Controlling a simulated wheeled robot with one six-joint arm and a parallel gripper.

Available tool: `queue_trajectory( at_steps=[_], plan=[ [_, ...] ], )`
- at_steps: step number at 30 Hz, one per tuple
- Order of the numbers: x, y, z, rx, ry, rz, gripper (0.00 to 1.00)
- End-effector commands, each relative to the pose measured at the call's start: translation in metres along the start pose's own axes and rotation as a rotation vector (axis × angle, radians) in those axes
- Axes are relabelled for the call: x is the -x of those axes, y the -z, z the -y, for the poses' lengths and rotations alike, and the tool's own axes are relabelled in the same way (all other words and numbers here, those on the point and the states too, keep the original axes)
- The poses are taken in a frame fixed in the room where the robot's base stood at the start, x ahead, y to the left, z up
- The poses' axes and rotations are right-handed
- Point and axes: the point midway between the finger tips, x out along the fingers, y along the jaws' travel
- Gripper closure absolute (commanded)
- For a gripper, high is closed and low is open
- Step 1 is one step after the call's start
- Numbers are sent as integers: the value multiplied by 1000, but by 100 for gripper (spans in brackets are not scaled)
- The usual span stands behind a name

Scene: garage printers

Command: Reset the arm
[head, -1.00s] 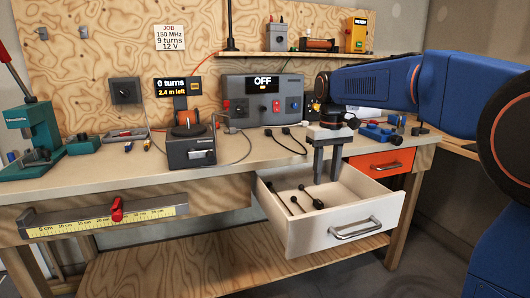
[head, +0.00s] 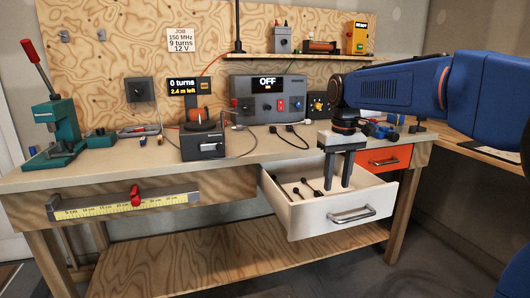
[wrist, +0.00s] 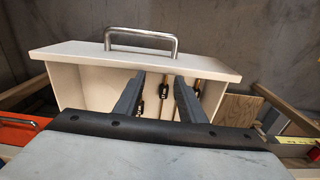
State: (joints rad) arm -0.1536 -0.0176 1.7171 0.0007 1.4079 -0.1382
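My gripper (head: 338,186) hangs fingers-down over the open white drawer (head: 342,211) in the head view. Its two dark fingers are apart, with nothing held between them. In the wrist view, the fingers (wrist: 159,82) reach over the drawer's inside, with the drawer's metal handle (wrist: 141,33) beyond them. Several thin dark rods with black ends (head: 305,188) lie in the drawer to the left of the fingers. How far the fingertips are above the drawer floor I cannot tell.
The bench holds a green press (head: 61,133), a winding device (head: 203,140) with a "0 turns" display (head: 183,87), and a grey power box reading OFF (head: 268,97). A closed orange drawer (head: 381,158) is right of the white one. A ruler with a red slider (head: 125,206) is on the bench front.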

Motion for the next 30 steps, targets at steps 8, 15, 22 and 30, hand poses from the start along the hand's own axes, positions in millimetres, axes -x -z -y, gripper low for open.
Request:
queue_trajectory(
  at_steps=[8,15,22,30],
  plan=[
    [1,-37,-3,-30,-6,-39,63],
    [-6,-97,-5,-78,-17,-103,63],
    [-26,-162,-4,-133,-29,-175,63],
    [-61,-235,0,-197,-43,-260,63]
  ],
)
